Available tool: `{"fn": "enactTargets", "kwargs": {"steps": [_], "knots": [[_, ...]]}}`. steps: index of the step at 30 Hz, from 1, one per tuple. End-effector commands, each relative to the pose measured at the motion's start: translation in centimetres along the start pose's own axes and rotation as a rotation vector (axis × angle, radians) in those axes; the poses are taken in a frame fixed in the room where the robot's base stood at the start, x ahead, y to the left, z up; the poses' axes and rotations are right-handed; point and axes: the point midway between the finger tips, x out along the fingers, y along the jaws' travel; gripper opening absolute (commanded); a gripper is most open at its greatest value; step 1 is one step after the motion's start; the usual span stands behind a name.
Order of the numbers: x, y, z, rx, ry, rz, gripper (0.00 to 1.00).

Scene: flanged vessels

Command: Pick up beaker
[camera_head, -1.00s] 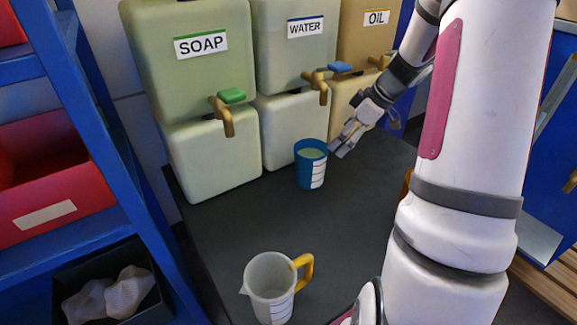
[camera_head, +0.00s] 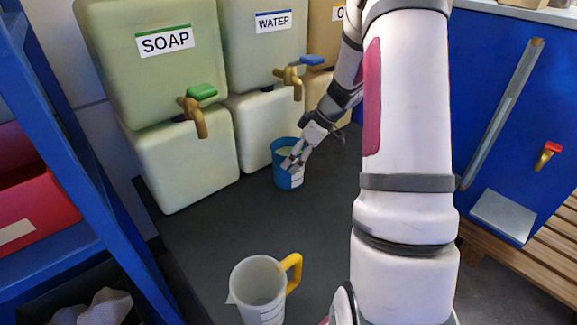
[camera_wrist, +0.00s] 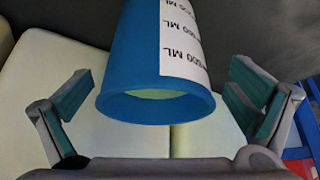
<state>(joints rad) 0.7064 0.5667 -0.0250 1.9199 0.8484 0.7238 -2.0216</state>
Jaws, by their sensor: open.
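The blue beaker (camera_head: 283,179), with a white measuring label, stands upright on the dark tabletop (camera_head: 215,230) in front of the water container. My gripper (camera_head: 294,161) is at its upper right side in the head view and covers part of its rim. In the wrist view the beaker (camera_wrist: 135,65) appears upside down, with its rim towards me and something pale green inside. My gripper (camera_wrist: 162,92) is open there, one finger on each side of the beaker, with gaps showing on both sides.
Soap (camera_head: 155,75) and water (camera_head: 262,50) containers with taps stand behind the beaker. A clear jug (camera_head: 258,285) with a yellow handle stands at the front. A blue shelf (camera_head: 85,205) is at left. The tabletop between is clear.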

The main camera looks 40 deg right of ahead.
Motion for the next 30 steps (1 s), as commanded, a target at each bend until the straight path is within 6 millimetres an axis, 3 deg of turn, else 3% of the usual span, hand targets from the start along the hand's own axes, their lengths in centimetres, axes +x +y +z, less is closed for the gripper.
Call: {"fn": "enactTargets", "kwargs": {"steps": [6,15,25,30], "knots": [[3.4,0.3,0.0,0.000,-0.001,-0.003,1.00],[3.9,0.4,-0.1,0.001,-0.001,0.001,0.98],[4.0,0.3,-0.1,0.001,-0.001,0.000,0.23],[4.1,0.3,-0.1,0.001,-0.002,-0.001,0.22]]}}
